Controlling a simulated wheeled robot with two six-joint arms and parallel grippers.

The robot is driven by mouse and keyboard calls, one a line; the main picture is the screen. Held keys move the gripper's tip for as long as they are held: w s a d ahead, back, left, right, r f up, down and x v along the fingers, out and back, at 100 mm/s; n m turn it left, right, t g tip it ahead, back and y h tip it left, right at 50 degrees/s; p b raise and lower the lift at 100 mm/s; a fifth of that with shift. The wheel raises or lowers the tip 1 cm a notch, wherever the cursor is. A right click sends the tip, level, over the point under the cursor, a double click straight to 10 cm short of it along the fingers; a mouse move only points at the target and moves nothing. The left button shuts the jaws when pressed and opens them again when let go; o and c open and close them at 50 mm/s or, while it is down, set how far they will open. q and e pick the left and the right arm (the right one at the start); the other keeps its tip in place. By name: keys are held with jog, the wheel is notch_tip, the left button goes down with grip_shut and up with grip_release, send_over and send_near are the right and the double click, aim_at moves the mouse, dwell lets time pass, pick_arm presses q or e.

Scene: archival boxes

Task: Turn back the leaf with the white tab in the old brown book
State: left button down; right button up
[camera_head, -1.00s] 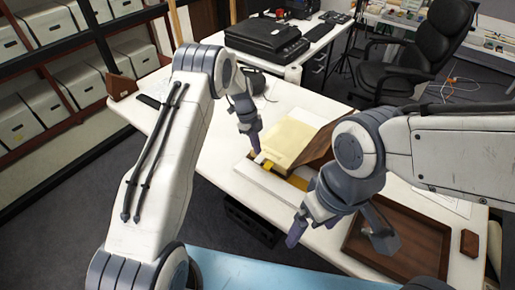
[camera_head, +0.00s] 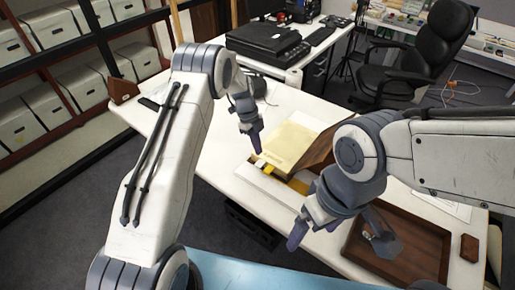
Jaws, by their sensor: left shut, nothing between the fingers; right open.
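The old brown book (camera_head: 318,157) lies open on the white table. Its cream leaf (camera_head: 288,146) faces up, and a brown cover part stands tilted at its right. A yellow piece (camera_head: 297,185) shows at its near edge. My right gripper (camera_head: 313,230) is open and empty, in front of the book near the table's front edge. My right arm hides part of the book's right side.
A brown wooden tray (camera_head: 424,239) lies at the right of the table, with a small brown block (camera_head: 469,247) beside it. A black case (camera_head: 262,39) and a black chair (camera_head: 425,60) stand behind. The table left of the book is mostly clear.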

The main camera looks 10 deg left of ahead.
pick_arm(q)
jog(key=w+a+b, duration=0.3)
jog(key=w+a, duration=0.1)
jog(key=a, duration=0.4)
jog(key=shift+a, duration=0.3)
jog(key=shift+r, duration=0.1)
jog(key=s+d+r+n+y, duration=0.1)
jog(key=s+d+r+n, duration=0.6)
jog(key=s+d+r, duration=0.85)
jog(key=s+r+n, duration=0.1)
jog(key=s+n, duration=0.3)
jog(key=s, duration=0.8)
jog(key=s+d+r+n+t+y, duration=0.1)
jog(key=s+n, duration=0.3)
jog(key=s, duration=0.9)
jog(key=shift+r+n, duration=0.25)
jog(key=shift+n, duration=0.15)
